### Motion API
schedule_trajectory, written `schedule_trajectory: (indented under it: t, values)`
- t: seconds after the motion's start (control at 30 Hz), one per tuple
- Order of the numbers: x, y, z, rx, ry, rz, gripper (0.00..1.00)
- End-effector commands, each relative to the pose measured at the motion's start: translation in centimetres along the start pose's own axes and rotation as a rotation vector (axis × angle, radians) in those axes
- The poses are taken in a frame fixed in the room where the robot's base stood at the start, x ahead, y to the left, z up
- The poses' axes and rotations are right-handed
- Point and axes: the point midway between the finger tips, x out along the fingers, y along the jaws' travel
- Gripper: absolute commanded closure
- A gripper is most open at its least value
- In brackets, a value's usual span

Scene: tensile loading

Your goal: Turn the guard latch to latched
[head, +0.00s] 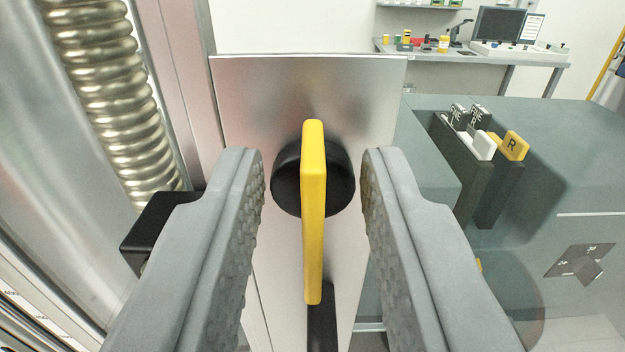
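The guard latch (313,215) is a yellow bar handle on a round black hub (340,180). It stands upright in the picture, in front of a brushed metal plate (370,95). My gripper (313,180) is open, with one grey textured finger on each side of the latch. A gap shows between each finger and the yellow bar, so neither seems to touch it. No latched or unlatched marking is visible.
A coiled metal screw (105,85) and a black block (158,232) are at left. A bench (450,56) with a monitor stands far behind.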

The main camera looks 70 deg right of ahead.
Motion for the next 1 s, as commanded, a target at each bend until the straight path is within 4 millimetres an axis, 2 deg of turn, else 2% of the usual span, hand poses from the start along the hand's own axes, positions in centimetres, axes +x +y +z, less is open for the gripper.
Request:
schedule_trajectory:
  t: [0.07,0.2,0.23,0.67,1.0]
  values:
    - [-0.02,0.00,0.00,0.000,0.000,0.000,0.73]
    - [-0.03,0.00,0.00,0.000,0.000,0.000,0.98]
    - [-0.03,0.00,0.00,0.000,0.000,0.000,1.00]
    - [-0.04,-0.09,0.00,-0.049,0.000,0.000,1.00]
    - [-0.06,-0.46,0.05,-0.287,0.000,0.000,1.00]
